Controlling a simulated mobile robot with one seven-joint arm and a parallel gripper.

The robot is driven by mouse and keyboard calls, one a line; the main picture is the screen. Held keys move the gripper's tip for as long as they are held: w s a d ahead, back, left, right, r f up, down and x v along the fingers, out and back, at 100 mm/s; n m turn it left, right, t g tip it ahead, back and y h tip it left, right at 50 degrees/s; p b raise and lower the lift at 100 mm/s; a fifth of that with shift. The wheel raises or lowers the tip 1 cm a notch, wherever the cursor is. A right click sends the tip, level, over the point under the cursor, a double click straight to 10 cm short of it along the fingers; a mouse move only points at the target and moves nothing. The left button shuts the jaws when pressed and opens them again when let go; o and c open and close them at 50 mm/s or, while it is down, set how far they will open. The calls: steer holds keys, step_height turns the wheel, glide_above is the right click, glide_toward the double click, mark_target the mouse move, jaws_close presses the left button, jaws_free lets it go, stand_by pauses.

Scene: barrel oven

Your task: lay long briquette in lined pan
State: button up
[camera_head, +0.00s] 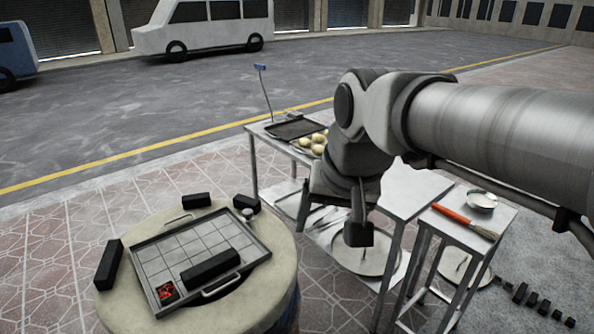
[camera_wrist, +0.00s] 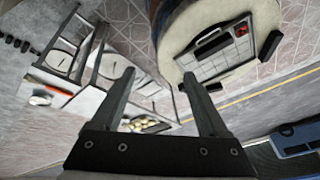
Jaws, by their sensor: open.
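The pan (camera_head: 165,245), a shallow grey tray with a grid of lines on its floor, sits on the round barrel top (camera_head: 255,290). A long black briquette (camera_head: 210,267) lies in the pan beside its front handle. Another long black briquette (camera_head: 108,265) lies on the barrel top left of the pan; it also shows in the wrist view (camera_wrist: 269,45). Shorter black blocks (camera_head: 196,200) (camera_head: 246,203) lie behind the pan. My gripper (camera_head: 332,218) is open and empty, in the air right of the barrel. Its fingers (camera_wrist: 159,74) are wide apart in the wrist view.
A small red item (camera_head: 167,291) lies in the pan's front left corner. Metal tables stand right of the barrel, with a dark tray (camera_head: 294,129), pale round items (camera_head: 314,144), a red-handled brush (camera_head: 465,222) and a bowl (camera_head: 482,200). Several black pieces (camera_head: 531,299) lie on the ground at right.

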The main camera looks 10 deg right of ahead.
steer(key=s+d+f+n+t, duration=0.1)
steer(key=s+d+f+n, duration=0.1)
steer(key=s, duration=0.5)
steer(key=shift+s+d+f+n+h, duration=0.35)
steer(key=shift+d+f, duration=0.2)
steer(key=shift+f, duration=0.35)
steer(key=shift+r+p, duration=0.5)
